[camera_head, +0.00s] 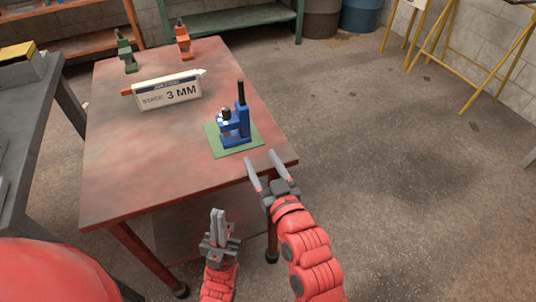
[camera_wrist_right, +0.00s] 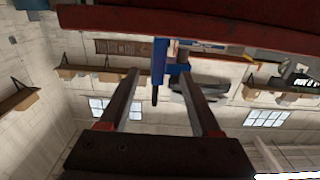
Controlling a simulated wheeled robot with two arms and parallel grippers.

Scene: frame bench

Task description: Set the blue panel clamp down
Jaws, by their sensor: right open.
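The blue panel clamp (camera_head: 241,124) stands upright on a green mat (camera_head: 249,146) near the front right corner of the red table. Its black handle points up. My right gripper (camera_head: 262,158) is open and empty, just off the table's front right edge, apart from the clamp. In the right wrist view the blue clamp (camera_wrist_right: 158,62) appears upside down, beyond and between the spread fingertips (camera_wrist_right: 159,75). My left gripper (camera_head: 217,213) is low in front of the table edge, its fingers together with nothing visible in them.
A sign reading "3 MM" (camera_head: 168,93) stands mid-table. A green clamp (camera_head: 126,56) and an orange clamp (camera_head: 183,41) stand at the table's back edge. A grey bench (camera_head: 35,120) is close on the left. The floor to the right is clear, with yellow stands (camera_head: 460,50) farther back.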

